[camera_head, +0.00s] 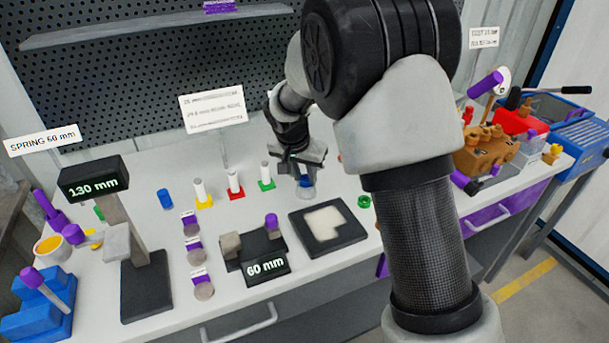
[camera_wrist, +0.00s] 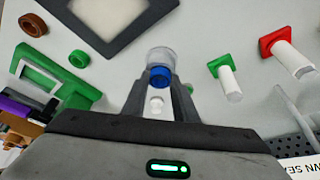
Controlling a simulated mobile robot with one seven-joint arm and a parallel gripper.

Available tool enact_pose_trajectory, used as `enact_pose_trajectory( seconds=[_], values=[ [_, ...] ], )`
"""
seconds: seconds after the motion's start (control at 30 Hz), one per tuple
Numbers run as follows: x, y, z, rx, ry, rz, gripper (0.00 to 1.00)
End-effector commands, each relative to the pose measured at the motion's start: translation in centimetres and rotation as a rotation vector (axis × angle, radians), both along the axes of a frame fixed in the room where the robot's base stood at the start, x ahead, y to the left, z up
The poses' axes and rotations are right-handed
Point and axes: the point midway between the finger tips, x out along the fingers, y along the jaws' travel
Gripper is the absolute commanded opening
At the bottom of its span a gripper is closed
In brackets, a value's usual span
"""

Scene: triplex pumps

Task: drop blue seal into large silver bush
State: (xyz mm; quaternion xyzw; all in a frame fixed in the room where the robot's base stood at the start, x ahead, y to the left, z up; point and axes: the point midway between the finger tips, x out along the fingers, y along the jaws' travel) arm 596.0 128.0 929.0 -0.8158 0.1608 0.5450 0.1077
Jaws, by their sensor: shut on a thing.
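My gripper (camera_head: 301,170) points down over the middle of the white bench, with its fingers closed on the blue seal. The blue seal (camera_wrist: 160,77) is a small blue ring between the fingertips in the wrist view; in the head view only a bit of blue shows under the fingers. The large silver bush (camera_wrist: 161,57) is a pale, shiny cylinder just beyond the seal in the wrist view, and it shows below the fingertips in the head view (camera_head: 307,192). I cannot tell whether seal and bush touch. A small white round part (camera_wrist: 156,104) also shows between the fingers.
White posts on green (camera_head: 266,176), red (camera_head: 234,184) and yellow (camera_head: 202,194) bases stand left of my gripper. A black-framed pad (camera_head: 350,238) lies in front. A blue cylinder (camera_head: 165,199) stands further left. A green ring (camera_head: 364,201) lies to the right.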

Motion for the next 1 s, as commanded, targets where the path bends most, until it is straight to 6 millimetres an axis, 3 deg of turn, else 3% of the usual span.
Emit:
enact_pose_trajectory(
  seconds=[0.93, 0.97, 1.0],
  values=[
    [0.02, -0.01, 0.04, -0.001, -0.001, 0.001, 0.06],
    [0.02, -0.01, 0.04, -0.001, -0.001, 0.001, 0.28],
    [0.02, -0.01, 0.03, -0.001, -0.001, 0.001, 0.34]
  ],
)
